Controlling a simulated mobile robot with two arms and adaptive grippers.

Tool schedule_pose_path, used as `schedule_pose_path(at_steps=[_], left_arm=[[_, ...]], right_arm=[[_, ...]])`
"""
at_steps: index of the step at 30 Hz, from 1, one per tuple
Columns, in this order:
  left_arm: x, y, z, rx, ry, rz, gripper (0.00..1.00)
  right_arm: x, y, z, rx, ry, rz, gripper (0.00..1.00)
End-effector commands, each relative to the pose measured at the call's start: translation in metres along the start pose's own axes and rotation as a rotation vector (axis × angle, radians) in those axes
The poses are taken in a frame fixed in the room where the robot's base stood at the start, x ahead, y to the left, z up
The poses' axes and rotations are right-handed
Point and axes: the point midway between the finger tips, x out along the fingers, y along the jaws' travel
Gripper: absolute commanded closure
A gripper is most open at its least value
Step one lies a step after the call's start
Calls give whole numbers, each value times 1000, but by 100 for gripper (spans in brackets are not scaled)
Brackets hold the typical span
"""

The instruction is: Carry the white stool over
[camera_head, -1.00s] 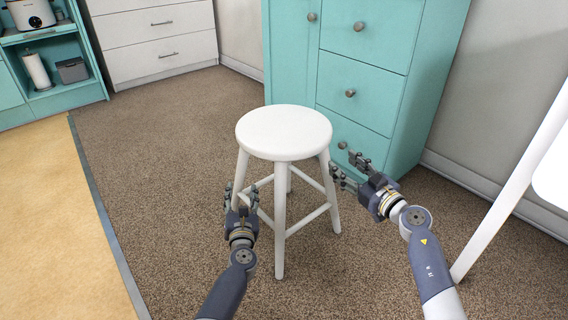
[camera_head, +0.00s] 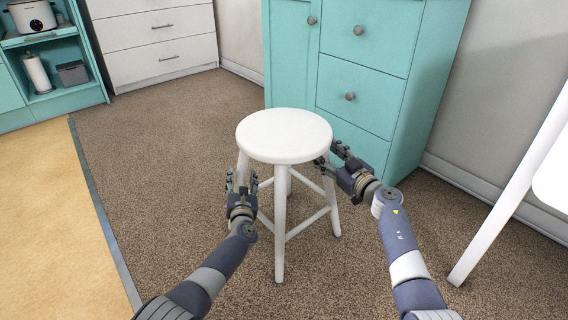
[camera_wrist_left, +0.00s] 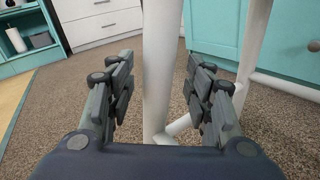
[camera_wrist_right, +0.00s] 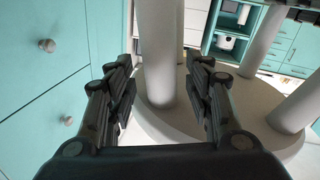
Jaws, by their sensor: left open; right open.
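The white stool (camera_head: 284,134) stands upright on the brown carpet, with a round seat and splayed legs. My left gripper (camera_head: 242,182) is open at the stool's left side, below the seat. In the left wrist view a white leg (camera_wrist_left: 158,70) stands between its open fingers (camera_wrist_left: 160,85), with gaps on both sides. My right gripper (camera_head: 331,156) is open at the stool's right side, just under the seat edge. In the right wrist view, which looks upside down, a leg (camera_wrist_right: 157,50) shows between its open fingers (camera_wrist_right: 160,85), near the seat's underside (camera_wrist_right: 180,125).
A teal cabinet (camera_head: 365,95) stands close behind the stool. A white drawer unit (camera_head: 160,40) and a teal shelf unit (camera_head: 50,60) are at the back left. A slanted white post (camera_head: 510,195) is on the right. Carpet (camera_head: 165,150) is free to the left.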

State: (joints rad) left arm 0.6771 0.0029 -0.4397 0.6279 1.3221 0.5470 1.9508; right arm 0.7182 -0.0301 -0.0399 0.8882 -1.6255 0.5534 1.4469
Motion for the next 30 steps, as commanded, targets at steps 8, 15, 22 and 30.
schedule_pose_path(at_steps=[8,15,22,30], left_arm=[[15,-2,0,1,0,-2,52],[21,2,1,1,-1,1,52],[21,2,1,1,-2,2,52],[21,2,1,1,-2,2,91]], right_arm=[[15,1,0,1,-1,1,52],[21,-1,0,1,1,-1,52],[21,-1,0,1,0,-1,52],[21,-1,0,0,0,-1,91]])
